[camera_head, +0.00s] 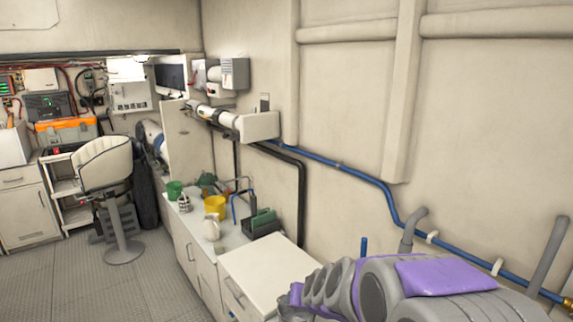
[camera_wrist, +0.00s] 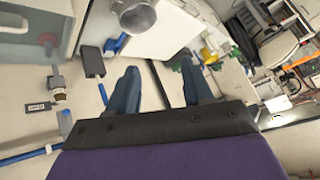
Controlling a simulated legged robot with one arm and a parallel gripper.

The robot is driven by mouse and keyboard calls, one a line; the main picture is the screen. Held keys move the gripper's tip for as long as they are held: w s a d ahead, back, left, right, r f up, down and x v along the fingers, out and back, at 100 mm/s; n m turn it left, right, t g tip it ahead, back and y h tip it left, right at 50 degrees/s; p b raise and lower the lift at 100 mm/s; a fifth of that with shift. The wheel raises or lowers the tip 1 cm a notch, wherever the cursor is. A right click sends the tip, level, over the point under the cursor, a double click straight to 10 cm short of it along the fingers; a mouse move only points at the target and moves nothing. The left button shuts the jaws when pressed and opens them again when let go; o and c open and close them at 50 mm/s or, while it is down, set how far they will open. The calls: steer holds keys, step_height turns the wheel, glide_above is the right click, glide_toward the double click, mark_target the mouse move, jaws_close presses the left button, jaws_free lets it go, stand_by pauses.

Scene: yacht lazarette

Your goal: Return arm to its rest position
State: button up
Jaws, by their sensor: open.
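In the wrist view my gripper (camera_wrist: 158,76) shows two blue-grey fingers set well apart. It is open, with nothing between the fingers. A white surface and a rounded grey object (camera_wrist: 138,17) show beyond the fingertips. In the head view my arm (camera_head: 445,275), grey with purple panels, fills the bottom right in front of the wall. The gripper's fingers cannot be made out there.
A white counter (camera_head: 228,240) runs along the wall, with a yellow container (camera_head: 215,207) and a green one (camera_head: 175,190). Blue pipe (camera_head: 345,175) crosses the wall near my arm. A white chair (camera_head: 105,165) stands at left. The grey floor (camera_head: 130,292) in front is clear.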

steer(key=s+d+g+h, duration=0.1)
steer(key=s+d+g, duration=0.2)
steer(key=s, duration=1)
steer(key=s+d+g, duration=0.3)
steer(key=s, duration=0.9)
steer(key=s+d+n+g+h+b, duration=0.1)
steer(key=s+d+g, duration=0.2)
steer(key=s, duration=1)
steer(key=shift+s+d+r+g+h, duration=0.3)
steer(key=shift+s+d+r, duration=0.05)
steer(key=shift+d, duration=0.25)
